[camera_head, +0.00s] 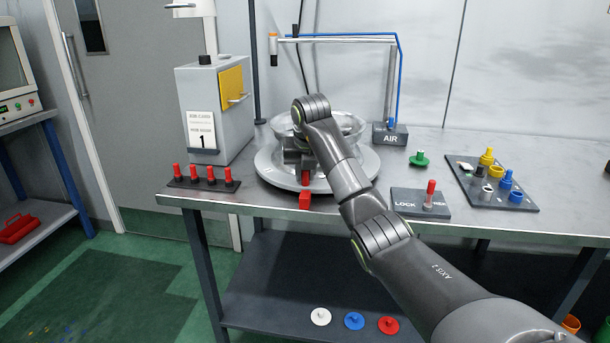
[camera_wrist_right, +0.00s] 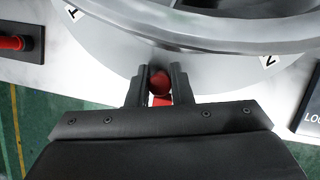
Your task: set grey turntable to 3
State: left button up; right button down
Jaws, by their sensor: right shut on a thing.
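In the wrist view the turntable (camera_wrist_right: 105,48) has one label (camera_wrist_right: 73,14) on the left and a label that looks like 2 (camera_wrist_right: 268,61) on the right. My right gripper (camera_head: 306,178) is over the disc's front rim. In the wrist view its fingers (camera_wrist_right: 160,84) are shut on a red knob (camera_wrist_right: 159,82). A red block (camera_head: 305,200) is at the bench edge just below. No label 3 is visible. My left gripper is not in view.
A grey box with a yellow panel (camera_head: 232,88) stands left behind a rack of red pegs (camera_head: 205,180). An AIR block (camera_head: 390,136) with a bent pipe is behind. A LOCK plate (camera_head: 408,203) with a red lever and a peg board (camera_head: 515,192) are right.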

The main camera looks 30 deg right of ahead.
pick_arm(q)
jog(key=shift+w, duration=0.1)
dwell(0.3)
pick_arm(e)
jog(key=c, duration=1.3)
grip_release()
jog(key=shift+r, duration=0.1)
jog(key=shift+s+r, duration=0.1)
jog(key=shift+r, duration=0.25)
pick_arm(q)
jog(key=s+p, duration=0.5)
jog(key=p, duration=0.1)
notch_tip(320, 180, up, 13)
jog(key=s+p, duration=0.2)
jog(key=p, duration=1.2)
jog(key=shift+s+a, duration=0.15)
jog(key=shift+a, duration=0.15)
pick_arm(e)
jog(key=v, duration=1.6)
jog(key=shift+s+r, duration=0.2)
jog(key=shift+r, duration=0.05)
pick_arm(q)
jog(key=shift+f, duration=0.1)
pick_arm(e)
jog(key=shift+a, duration=0.1)
